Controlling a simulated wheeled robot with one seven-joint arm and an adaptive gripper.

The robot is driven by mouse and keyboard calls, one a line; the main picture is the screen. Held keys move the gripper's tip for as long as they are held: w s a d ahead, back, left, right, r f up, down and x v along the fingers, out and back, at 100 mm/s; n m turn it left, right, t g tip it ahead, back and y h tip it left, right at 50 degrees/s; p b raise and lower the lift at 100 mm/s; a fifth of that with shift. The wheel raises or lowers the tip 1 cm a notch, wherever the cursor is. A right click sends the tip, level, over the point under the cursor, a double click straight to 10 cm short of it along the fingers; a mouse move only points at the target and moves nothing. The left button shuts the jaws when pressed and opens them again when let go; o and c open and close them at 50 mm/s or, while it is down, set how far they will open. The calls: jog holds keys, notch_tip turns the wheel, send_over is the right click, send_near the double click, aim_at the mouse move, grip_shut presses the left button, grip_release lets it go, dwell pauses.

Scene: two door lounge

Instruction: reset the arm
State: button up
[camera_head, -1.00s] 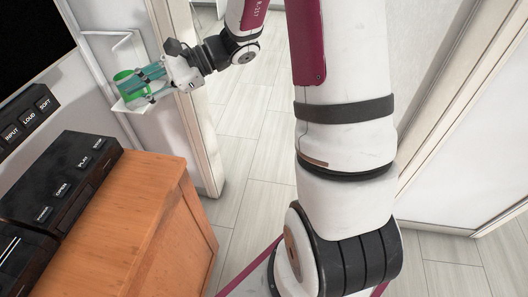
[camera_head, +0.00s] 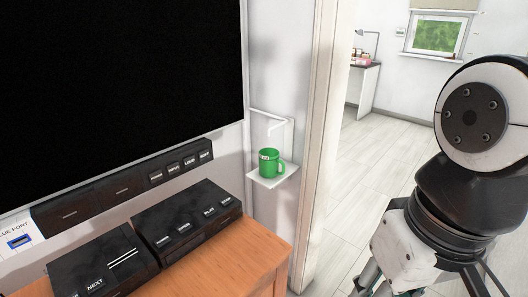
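My arm fills the right side of the head view, folded close to the camera. My gripper (camera_head: 374,282) hangs at the bottom edge, right of the doorway's near frame. Only the upper part of its fingers shows, and the tips are cut off by the picture edge, so I cannot tell whether it is open or shut. A green mug (camera_head: 270,164) stands upright on a small white wall shelf (camera_head: 264,182), well apart from my gripper.
A wooden cabinet (camera_head: 262,252) with black labelled boxes (camera_head: 188,224) on it stands at the lower left, below a large black screen (camera_head: 110,90). The door frame (camera_head: 325,140) stands right of the shelf. Clear floor (camera_head: 375,160) leads to a desk (camera_head: 362,85).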

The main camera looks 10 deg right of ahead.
jog(key=shift+s+d+h, duration=0.25)
jog(key=shift+d+h, duration=0.05)
jog(key=shift+d, duration=0.2)
notch_tip(320, 180, up, 16)
jog(key=t+p, duration=0.3)
jog(key=p, duration=1.1)
jog(key=shift+f, duration=0.15)
jog(key=shift+w, duration=0.1)
